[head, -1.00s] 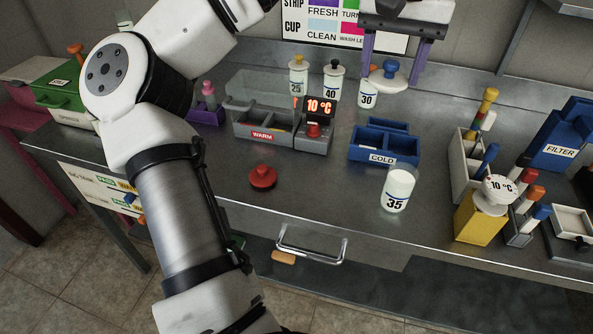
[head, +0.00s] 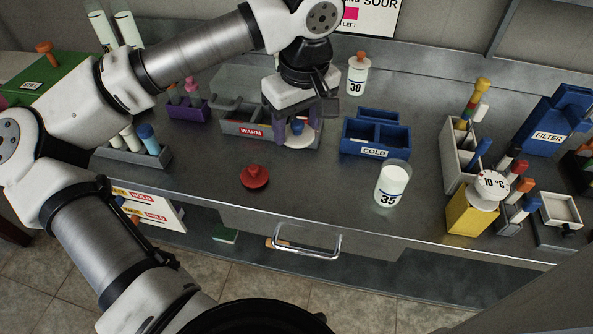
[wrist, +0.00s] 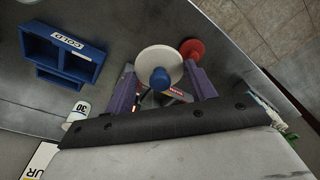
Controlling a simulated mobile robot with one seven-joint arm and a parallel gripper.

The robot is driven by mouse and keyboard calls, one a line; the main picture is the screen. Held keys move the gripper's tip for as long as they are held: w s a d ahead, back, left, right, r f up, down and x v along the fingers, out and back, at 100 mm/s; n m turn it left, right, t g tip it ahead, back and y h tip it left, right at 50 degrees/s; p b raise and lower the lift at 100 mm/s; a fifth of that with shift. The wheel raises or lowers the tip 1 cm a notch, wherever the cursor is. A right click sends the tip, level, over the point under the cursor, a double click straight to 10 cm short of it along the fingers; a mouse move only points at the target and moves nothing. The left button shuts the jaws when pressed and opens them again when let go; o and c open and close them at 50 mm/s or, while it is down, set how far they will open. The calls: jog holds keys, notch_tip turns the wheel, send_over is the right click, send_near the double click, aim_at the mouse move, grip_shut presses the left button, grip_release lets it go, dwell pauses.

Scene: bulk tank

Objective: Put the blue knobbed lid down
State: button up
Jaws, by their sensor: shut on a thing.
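The blue knobbed lid is a pale disc (head: 299,141) with a blue knob (wrist: 160,77). My gripper (head: 297,128) has its purple fingers shut on the knob, with the disc facing down below them. In the wrist view the knob sits between the two fingers of my gripper (wrist: 161,82). In the head view the lid is low near the right end of the WARM box (head: 232,127), left of the blue COLD box (head: 374,153). I cannot tell whether the disc touches the counter or the box.
A red knobbed lid (head: 255,177) lies on the counter (head: 320,190) in front of the WARM box. The lidless 35 jar (head: 392,184) stands in front of the COLD box. The 30 jar (head: 357,77) stands behind. The counter between red lid and 35 jar is clear.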

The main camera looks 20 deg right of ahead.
aim_at(302, 137)
notch_tip(302, 137, down, 13)
jog(key=shift+f+p, duration=0.1)
jog(key=shift+p, duration=0.9)
jog(key=shift+f, duration=0.25)
jog(key=shift+f+b, duration=0.25)
jog(key=shift+b, duration=0.1)
jog(key=o, duration=1)
jog(key=shift+r, duration=0.1)
jog(key=shift+r, duration=0.1)
jog(key=shift+r+p, duration=0.2)
jog(key=shift+p, duration=0.3)
jog(key=r, duration=0.3)
jog(key=r+b, duration=0.1)
jog(key=r, duration=0.3)
jog(key=s+r+b, duration=0.1)
jog(key=r, duration=0.2)
jog(key=shift+d+r, duration=0.15)
jog(key=shift+r, duration=0.1)
jog(key=shift+s+r, duration=0.15)
jog(key=shift+r, duration=0.45)
